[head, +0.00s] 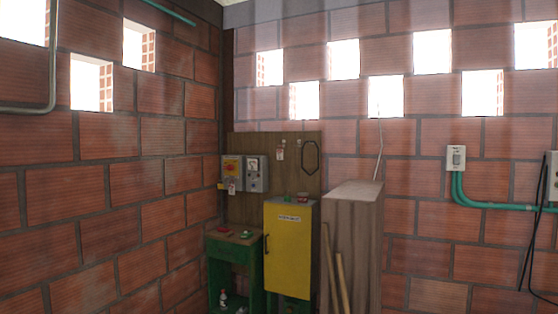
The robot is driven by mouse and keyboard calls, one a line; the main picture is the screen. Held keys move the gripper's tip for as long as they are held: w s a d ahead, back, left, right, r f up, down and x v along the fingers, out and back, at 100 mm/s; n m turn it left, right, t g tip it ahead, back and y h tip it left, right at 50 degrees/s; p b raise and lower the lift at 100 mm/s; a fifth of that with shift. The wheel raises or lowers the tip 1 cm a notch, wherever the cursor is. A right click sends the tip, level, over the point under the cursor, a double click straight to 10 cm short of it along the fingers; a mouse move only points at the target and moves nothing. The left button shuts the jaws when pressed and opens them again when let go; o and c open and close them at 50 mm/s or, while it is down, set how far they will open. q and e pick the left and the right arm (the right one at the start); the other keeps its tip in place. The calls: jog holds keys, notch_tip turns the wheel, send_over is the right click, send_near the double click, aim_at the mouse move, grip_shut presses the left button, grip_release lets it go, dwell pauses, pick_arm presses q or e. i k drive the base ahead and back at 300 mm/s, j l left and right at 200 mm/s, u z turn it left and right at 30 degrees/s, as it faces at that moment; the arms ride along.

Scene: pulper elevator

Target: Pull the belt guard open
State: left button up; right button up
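A yellow box-like housing (287,250) stands in the corner area, on a green stand (291,306). Its front panel is shut, with a dark upright handle (267,244) near its left edge and a small pale label (288,218) near the top. This looks like the belt guard, but I cannot read the label to be sure. Neither of my grippers shows in the head view.
A green bench (235,238) with small items stands left of the yellow housing. A tall wooden box (355,235) stands close on its right, with wooden poles (340,270) leaning in front. Electrical boxes (243,172) hang on a wooden board behind.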

aim_at(287, 228)
jog(key=i+j+u, duration=0.3)
jog(key=i, duration=0.2)
jog(key=i+u, duration=0.25)
jog(key=i, duration=0.25)
